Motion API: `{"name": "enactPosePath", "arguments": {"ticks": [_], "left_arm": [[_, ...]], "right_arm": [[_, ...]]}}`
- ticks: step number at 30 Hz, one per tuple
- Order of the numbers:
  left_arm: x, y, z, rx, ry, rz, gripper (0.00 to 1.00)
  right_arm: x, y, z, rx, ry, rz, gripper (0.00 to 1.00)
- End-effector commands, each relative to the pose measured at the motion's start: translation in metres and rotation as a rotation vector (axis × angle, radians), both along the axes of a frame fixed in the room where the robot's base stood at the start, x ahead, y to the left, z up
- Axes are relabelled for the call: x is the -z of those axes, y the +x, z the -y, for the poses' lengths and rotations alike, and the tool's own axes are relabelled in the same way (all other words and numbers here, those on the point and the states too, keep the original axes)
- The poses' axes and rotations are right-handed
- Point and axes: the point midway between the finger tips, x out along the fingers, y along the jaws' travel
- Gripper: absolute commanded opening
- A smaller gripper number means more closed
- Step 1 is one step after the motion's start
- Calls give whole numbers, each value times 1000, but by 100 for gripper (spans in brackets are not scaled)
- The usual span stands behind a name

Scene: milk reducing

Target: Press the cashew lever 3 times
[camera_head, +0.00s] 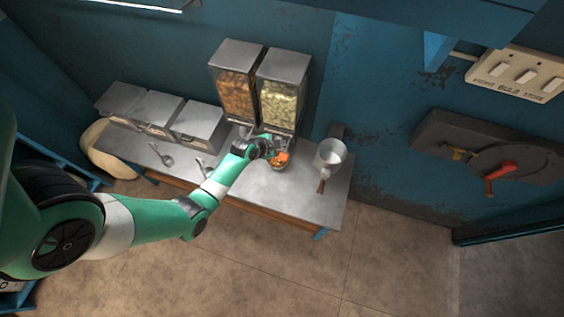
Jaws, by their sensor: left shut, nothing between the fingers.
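Two clear-sided dispensers with grey lids stand side by side at the back of the metal table (315,203). The left dispenser (236,93) holds orange-brown pieces and the right dispenser (281,102) holds pale, cream-green pieces, which look like the cashews. My left gripper (265,146) is at the base of the dispensers, shut with nothing in it. The cashew lever is too small and covered to make out, and I cannot tell whether the gripper touches it. A small bowl (278,166) with orange and brown contents sits just below the gripper. My right gripper is out of view.
A white pot (331,152) with a brown handle stands to the right on the table. Several lidded metal boxes (157,109) line the back left. Spoons (163,155) lie in front of them. The table's right front is clear.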

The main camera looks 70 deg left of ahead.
Motion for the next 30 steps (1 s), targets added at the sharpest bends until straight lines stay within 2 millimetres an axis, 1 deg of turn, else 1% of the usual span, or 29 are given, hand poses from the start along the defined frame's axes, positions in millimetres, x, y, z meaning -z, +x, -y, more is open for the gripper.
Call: {"name": "enactPosePath", "arguments": {"ticks": [8, 14, 17, 27, 30], "left_arm": [[-1, 0, -1, 4, 0, 0, 0], [8, 0, 0, 4, 0, -1, 0], [19, 0, 0, 4, 0, -1, 0], [70, 1, 0, 4, 0, -1, 0], [81, 1, 0, 3, 1, 0, 0]], "right_arm": [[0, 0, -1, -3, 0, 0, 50], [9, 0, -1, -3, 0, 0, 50], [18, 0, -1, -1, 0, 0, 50], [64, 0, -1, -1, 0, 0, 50], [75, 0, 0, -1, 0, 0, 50]]}}
